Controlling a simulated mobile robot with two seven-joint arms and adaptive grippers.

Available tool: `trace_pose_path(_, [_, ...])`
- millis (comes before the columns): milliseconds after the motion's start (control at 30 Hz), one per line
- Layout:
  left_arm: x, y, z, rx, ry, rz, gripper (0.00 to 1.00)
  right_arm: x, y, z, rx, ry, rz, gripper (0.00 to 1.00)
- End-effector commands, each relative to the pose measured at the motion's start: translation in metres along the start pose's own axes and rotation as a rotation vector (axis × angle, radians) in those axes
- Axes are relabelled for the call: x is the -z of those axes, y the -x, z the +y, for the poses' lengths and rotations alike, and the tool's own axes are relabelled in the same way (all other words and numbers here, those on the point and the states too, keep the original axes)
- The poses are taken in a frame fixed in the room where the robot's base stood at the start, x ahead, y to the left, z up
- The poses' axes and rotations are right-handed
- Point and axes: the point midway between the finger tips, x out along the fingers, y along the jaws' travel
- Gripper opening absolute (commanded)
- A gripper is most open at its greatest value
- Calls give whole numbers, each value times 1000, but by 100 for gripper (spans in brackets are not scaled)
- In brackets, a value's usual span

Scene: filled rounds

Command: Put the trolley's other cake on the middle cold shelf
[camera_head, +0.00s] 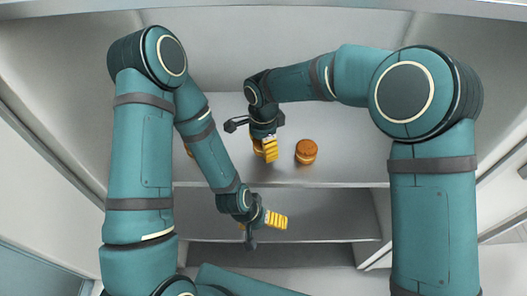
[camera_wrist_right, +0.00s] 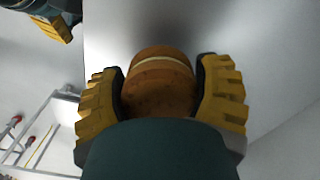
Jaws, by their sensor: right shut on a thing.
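My right gripper (camera_head: 265,150) is shut on a brown round cake with a pale cream band, seen between its yellow fingers in the right wrist view (camera_wrist_right: 162,85). In the head view the fingers mostly hide this cake. The gripper is over the upper visible cold shelf (camera_head: 345,174); I cannot tell whether the cake touches it. Another orange-brown cake (camera_head: 306,152) stands upright on that shelf, just right of the gripper. My left gripper (camera_head: 276,220) hangs lower, in front of the shelves; its finger gap is not clear.
A lower shelf (camera_head: 330,228) lies below and looks bare where visible. An orange item (camera_head: 189,150) shows partly behind my left arm. Side walls bound the shelves. The right wrist view shows a pale metal frame (camera_wrist_right: 42,130) at lower left. The upper shelf's right part is clear.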

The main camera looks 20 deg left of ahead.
Motion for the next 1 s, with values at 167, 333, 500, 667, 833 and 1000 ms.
trace_pose_path(167, [-1, -3, -1, 0, -1, -3, 96, 0, -26, 1, -4, 0, -1, 54])
trace_pose_path(333, [-2, -3, -1, 0, -1, -4, 96, 0, -33, 1, -1, 1, -1, 54])
trace_pose_path(500, [-2, -4, -1, 0, -1, -4, 96, 0, -33, 0, -1, 1, 0, 54])
trace_pose_path(667, [-3, -6, -2, -1, -2, -6, 96, 0, -36, 1, -1, 0, 0, 89])
trace_pose_path(833, [-3, -5, -2, -1, -2, -6, 96, 0, -35, 1, -1, 0, 0, 100])
trace_pose_path(1000, [-2, -4, -2, -1, -2, -5, 96, 0, -34, 1, -1, 0, -1, 100])
